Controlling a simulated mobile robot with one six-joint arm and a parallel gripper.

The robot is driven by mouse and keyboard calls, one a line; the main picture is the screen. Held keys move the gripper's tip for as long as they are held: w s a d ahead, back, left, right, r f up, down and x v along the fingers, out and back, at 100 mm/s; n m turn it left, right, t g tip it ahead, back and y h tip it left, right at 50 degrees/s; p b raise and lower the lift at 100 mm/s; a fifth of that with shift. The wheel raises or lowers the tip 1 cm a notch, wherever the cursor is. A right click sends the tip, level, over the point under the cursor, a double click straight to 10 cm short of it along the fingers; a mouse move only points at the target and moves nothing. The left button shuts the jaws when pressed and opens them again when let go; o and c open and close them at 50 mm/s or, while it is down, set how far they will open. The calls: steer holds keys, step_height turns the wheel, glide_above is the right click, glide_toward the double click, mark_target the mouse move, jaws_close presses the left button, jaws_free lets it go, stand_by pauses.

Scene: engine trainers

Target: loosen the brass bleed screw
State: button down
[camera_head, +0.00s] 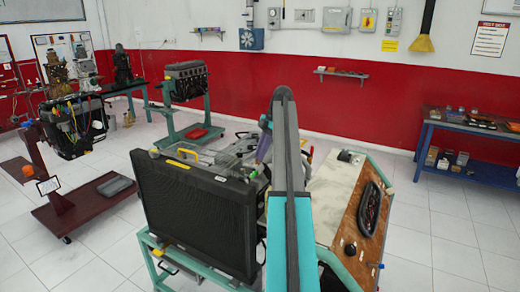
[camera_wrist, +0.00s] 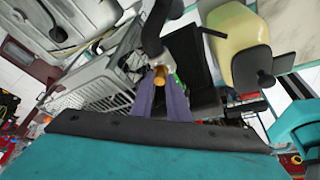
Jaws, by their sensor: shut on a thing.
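The brass bleed screw (camera_wrist: 160,71) shows as a small gold-coloured piece near the middle of the wrist view, below a black curved hose (camera_wrist: 154,35). My gripper (camera_wrist: 160,84) has two purple fingers that reach up to the screw and are shut on it. The fingertips hide part of the screw. A purple part of my gripper shows beside the arm, and the screw cannot be made out there.
A cream-yellow reservoir (camera_wrist: 236,42) with black fittings stands close to the right of my fingers. A grey ribbed crate-like part (camera_wrist: 92,92) lies to the left. In the head view, a wooden-topped bench (camera_head: 337,205) stands right of the radiator. Tiled floor is free farther right.

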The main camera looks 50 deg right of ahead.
steer(key=shift+s+a+f+n+p, duration=0.15)
steer(key=shift+a+n+p, duration=0.15)
steer(key=shift+n+p, duration=0.5)
steer(key=shift+f+g, duration=0.15)
steer(key=shift+g, duration=0.15)
steer(key=c, duration=1.8)
jaws_free()
steer(key=shift+s, duration=0.1)
steer(key=shift+o, duration=0.6)
steer(key=shift+r, duration=0.2)
steer(key=shift+d, duration=0.1)
